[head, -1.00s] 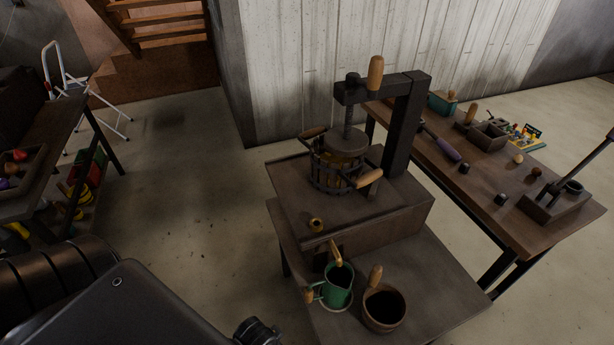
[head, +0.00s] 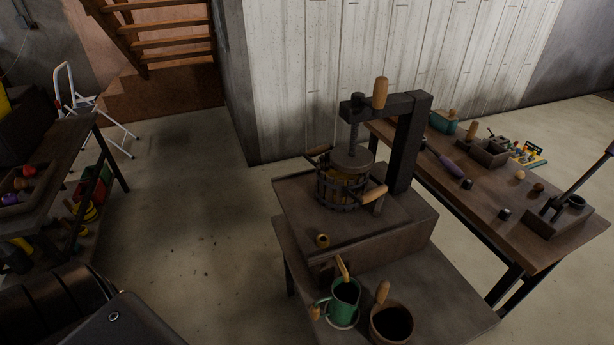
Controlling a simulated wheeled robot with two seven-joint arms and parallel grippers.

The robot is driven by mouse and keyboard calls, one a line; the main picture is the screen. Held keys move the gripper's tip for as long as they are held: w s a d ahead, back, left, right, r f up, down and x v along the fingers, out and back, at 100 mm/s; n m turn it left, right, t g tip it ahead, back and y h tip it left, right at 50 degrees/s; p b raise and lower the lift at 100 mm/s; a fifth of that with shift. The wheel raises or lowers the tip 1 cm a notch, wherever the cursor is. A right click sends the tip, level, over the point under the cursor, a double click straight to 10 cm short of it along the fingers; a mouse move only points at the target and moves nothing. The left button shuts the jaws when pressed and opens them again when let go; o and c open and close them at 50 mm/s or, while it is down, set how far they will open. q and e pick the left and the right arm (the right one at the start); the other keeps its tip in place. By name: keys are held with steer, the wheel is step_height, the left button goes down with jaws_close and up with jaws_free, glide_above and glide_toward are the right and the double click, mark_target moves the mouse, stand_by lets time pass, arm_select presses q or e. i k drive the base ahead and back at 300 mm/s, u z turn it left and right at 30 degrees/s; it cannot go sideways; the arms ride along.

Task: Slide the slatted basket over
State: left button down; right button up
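The slatted basket (head: 341,187) is dark and round, with a wooden handle on each side. It stands on the bed of the press (head: 372,216), under the round pressing plate (head: 352,160) and its vertical screw. The plate sits at the basket's top; whether it touches what is inside I cannot tell. Neither gripper shows in the head view. Only a dark part of my own body fills the lower left corner, well away from the basket.
A green jug (head: 345,300) and a brown pot (head: 391,323) stand on the lower table in front of the press. A tool-covered bench (head: 480,205) stands right, a shelf table (head: 45,190) left. Floor between is clear.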

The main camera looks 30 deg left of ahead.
mark_target(336, 191)
steer(key=k, duration=0.4)
steer(key=z, duration=3.55)
steer(key=k, duration=2.4)
steer(key=u, duration=1.7)
